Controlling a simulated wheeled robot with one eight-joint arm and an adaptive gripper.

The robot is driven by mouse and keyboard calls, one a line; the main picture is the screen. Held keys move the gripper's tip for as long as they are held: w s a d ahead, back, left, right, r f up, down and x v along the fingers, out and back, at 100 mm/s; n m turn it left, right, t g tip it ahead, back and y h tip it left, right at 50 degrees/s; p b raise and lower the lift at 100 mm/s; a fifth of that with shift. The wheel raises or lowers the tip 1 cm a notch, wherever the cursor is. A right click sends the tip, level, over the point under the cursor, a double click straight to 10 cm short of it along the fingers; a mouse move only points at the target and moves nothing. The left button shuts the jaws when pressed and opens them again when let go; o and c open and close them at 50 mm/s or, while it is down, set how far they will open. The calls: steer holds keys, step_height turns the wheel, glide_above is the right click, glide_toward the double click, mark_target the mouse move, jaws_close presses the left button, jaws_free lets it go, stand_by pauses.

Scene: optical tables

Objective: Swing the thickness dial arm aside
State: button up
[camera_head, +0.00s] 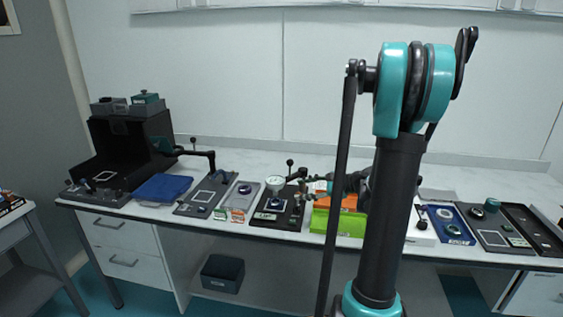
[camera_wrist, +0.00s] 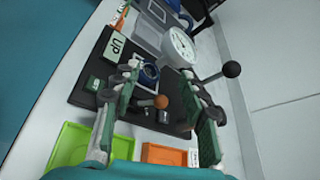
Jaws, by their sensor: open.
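The thickness gauge stands on a black base plate (camera_head: 271,220), also in the wrist view (camera_wrist: 88,82). Its round white dial (camera_head: 274,182) shows in the wrist view (camera_wrist: 180,47), beyond my fingers. Below the dial sits a blue-ringed round part (camera_wrist: 148,73). A short lever with an orange ball knob (camera_wrist: 161,101) lies between my fingers in the picture; contact with either finger cannot be seen. A black ball-ended lever (camera_wrist: 231,69) sticks out to the right. My gripper (camera_wrist: 165,75) is open over the plate; in the head view it (camera_head: 304,188) is small, right of the dial.
A green tray (camera_wrist: 82,146) and an orange tray (camera_wrist: 165,154) lie close beside the plate. A grey plate (camera_head: 238,198) lies left of the gauge. A blue folded cloth (camera_head: 163,188) and a black stand (camera_head: 130,145) are further left. A wall rises behind the bench.

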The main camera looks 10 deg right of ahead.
steer(key=w+d+r+m+t+y, duration=0.3)
steer(key=w+d+r+m, duration=0.15)
steer(key=d, duration=0.35)
steer(key=x, duration=1.7)
steer(key=shift+w+a, duration=0.15)
steer(key=shift+w, duration=0.05)
steer(key=shift+c, duration=0.4)
jaws_close()
steer(key=shift+m, duration=0.25)
